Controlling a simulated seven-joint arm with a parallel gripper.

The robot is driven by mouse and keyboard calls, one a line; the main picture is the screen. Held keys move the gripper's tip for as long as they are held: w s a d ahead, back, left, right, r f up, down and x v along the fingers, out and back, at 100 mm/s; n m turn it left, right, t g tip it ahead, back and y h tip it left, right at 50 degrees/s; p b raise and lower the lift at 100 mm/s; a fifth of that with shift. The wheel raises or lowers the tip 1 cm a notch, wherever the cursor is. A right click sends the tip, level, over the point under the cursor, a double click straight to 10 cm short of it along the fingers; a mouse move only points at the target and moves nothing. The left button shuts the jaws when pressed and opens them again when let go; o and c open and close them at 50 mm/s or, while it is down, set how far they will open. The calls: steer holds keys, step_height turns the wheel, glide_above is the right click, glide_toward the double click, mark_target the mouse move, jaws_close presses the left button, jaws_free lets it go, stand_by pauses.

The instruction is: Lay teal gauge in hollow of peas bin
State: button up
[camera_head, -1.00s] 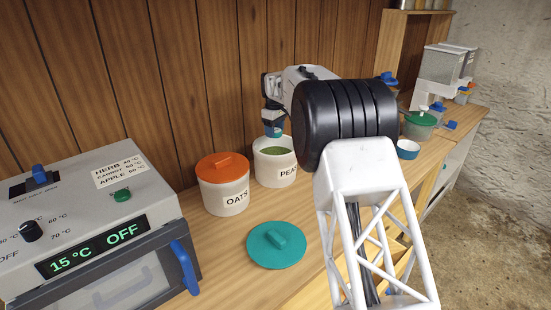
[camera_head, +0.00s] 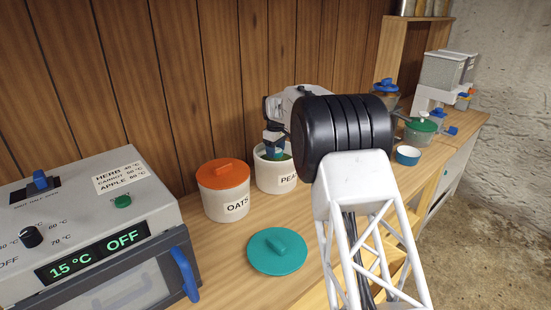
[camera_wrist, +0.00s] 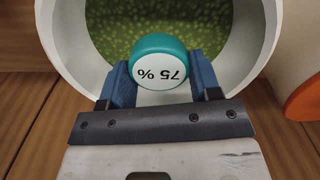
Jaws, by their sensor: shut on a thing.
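The teal gauge (camera_wrist: 158,66) has a white face reading "75 %", upside down in the wrist view. My gripper (camera_wrist: 160,85) is shut on it, with a blue finger on each side. The white peas bin (camera_wrist: 72,40) is open, with green peas (camera_wrist: 110,22) inside. The gauge is over the peas, near the bin's near wall in the wrist view; I cannot tell whether it touches them. In the head view my gripper (camera_head: 274,149) reaches down into the mouth of the peas bin (camera_head: 276,178), and the gauge is mostly hidden. The hollow is not clearly visible.
The oats bin (camera_head: 224,202) with its orange lid stands close to the left of the peas bin. A teal lid (camera_head: 277,252) lies on the counter in front. The dryer box (camera_head: 95,225) is at left. A small blue bowl (camera_head: 407,156) stands to the right.

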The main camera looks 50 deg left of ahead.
steer(key=shift+f, duration=1.85)
steer(key=shift+f, duration=0.15)
steer(key=o, duration=0.9)
step_height(320, 180, up, 12)
steer(key=shift+r, duration=0.15)
